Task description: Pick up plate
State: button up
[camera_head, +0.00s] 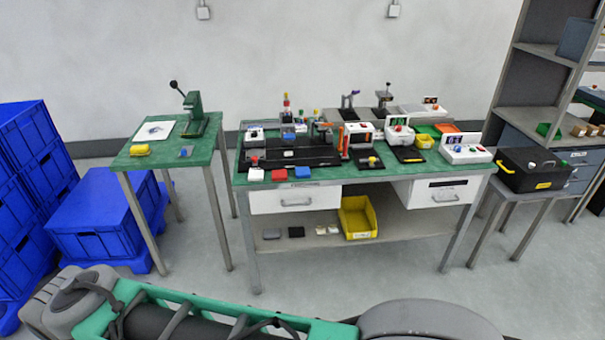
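I cannot tell for sure which thing is the plate. Flat candidates are a white sheet-like piece (154,131) with a dark print on the small green-topped table at the left, and small flat dark pieces (296,232) on the lower shelf of the middle bench. A small blue flat piece (186,152) also lies on the small table, beside a green lever press (194,113). My arm lies across the bottom of the picture, well in front of the benches. My gripper cannot be made out.
The middle bench (222,170) has a crowded green top with devices and small blocks, and a yellow bin (357,217) below. Blue crates (103,212) stand at the left. A black case (533,169) sits on a stand at the right. Grey floor is clear before the bench.

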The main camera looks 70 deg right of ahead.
aim_at(278, 175)
jog(key=z, duration=0.85)
jog(key=i, duration=0.7)
jog(key=z, duration=0.75)
jog(key=i, duration=0.55)
